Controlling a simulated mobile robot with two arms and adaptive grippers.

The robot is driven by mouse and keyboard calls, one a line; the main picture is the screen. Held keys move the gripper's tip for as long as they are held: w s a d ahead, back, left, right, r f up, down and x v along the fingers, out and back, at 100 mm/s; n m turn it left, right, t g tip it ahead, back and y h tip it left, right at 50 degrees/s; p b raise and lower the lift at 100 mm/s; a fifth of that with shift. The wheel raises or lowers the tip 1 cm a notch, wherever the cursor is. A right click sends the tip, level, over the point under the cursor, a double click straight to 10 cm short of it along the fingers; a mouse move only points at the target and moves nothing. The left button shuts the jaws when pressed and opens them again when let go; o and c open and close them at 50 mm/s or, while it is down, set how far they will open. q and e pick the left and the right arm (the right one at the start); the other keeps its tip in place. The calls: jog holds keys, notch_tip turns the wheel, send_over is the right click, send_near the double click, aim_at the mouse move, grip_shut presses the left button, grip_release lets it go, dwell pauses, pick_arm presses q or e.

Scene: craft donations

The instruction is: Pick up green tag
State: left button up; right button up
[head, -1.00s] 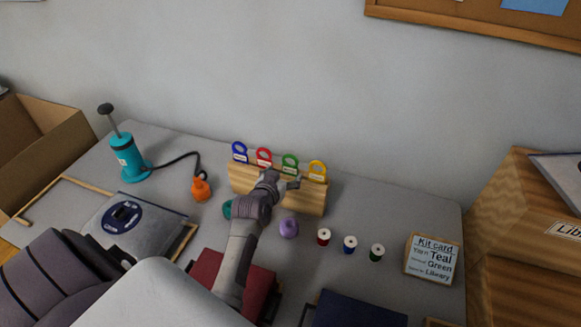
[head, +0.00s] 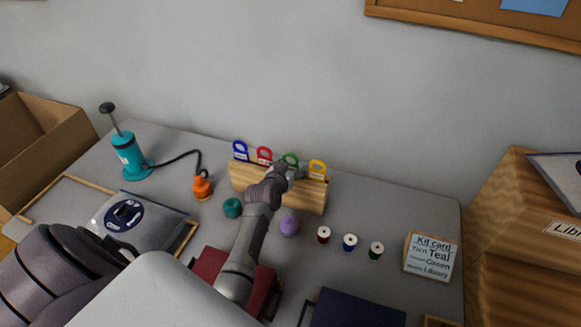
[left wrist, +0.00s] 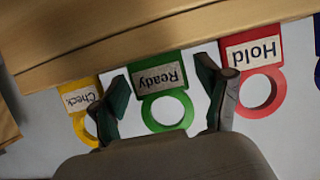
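The green tag (left wrist: 166,108), labelled "Ready", hangs at the wooden rack (head: 250,183) with a blue tag, a red tag and a yellow tag. In the head view only the top of the green tag (head: 290,158) shows above my gripper. My left gripper (head: 287,170) is at the rack in front of the green tag. In the left wrist view its two fingers (left wrist: 166,92) are spread, one on each side of the green tag, with gaps to it. My right gripper is not in view.
The red "Hold" tag (left wrist: 262,92) and yellow "Check" tag (left wrist: 84,117) are close beside the fingers. A teal yarn ball (head: 232,207), purple ball (head: 289,226) and thread spools (head: 350,242) are on the table in front of the rack. A kit card (head: 431,256) stands right.

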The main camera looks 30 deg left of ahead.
aim_at(291, 154)
pick_arm(q)
jog(key=c, duration=0.6)
notch_tip(291, 154, up, 10)
jog(key=shift+f+b, duration=0.1)
jog(key=shift+b, duration=0.3)
